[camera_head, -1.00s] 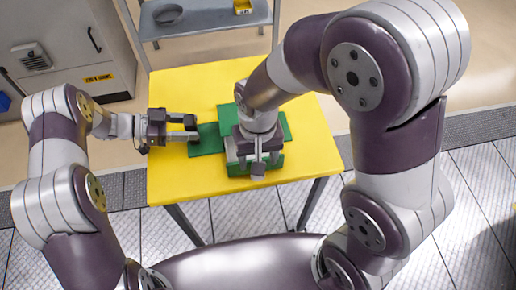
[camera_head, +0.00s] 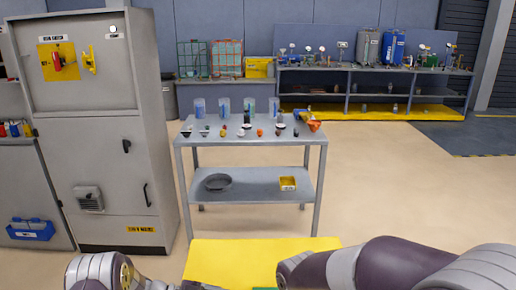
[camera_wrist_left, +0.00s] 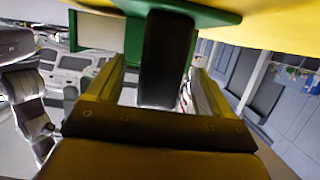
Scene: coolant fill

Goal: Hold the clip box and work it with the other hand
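The clip box is only partly in view. In the left wrist view its green edge (camera_wrist_left: 212,14) and a pale panel (camera_wrist_left: 97,31) show at the top, by the yellow table. In the head view only a thin green sliver shows at the bottom edge. My right gripper is out of view in both pictures.
The yellow table (camera_head: 225,262) lies at the bottom of the head view. Behind it stands a grey shelf table (camera_head: 255,178) with several small items. A grey cabinet (camera_head: 105,175) is at left, with a workbench (camera_head: 345,92) along the back. Open floor lies to the right.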

